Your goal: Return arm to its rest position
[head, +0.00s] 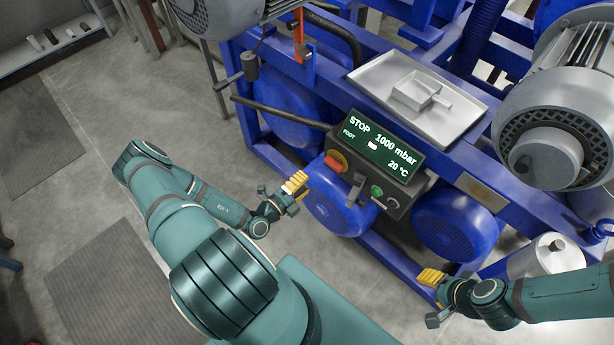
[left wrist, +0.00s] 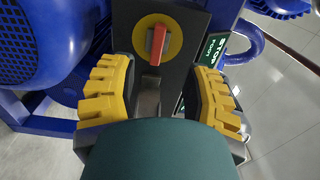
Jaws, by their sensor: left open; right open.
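My left gripper (head: 296,186) is open and empty in front of the control panel (head: 396,205), a little left of its red switch (head: 335,161). In the left wrist view its yellow-padded fingers (left wrist: 153,100) stand wide apart. The red switch handle on its yellow disc (left wrist: 157,45) shows beyond and between them, with no finger touching it. My right gripper (head: 436,291) is open at the lower right, below the blue motor or tank end, with nothing seen in it. The panel display (head: 378,143) reads STOP, 1000 mbar and 20 °C.
Large grey motors (head: 545,150) stand at right and top. Blue round housings (head: 455,225) lie below the panel. Open concrete floor (head: 100,160) is at left.

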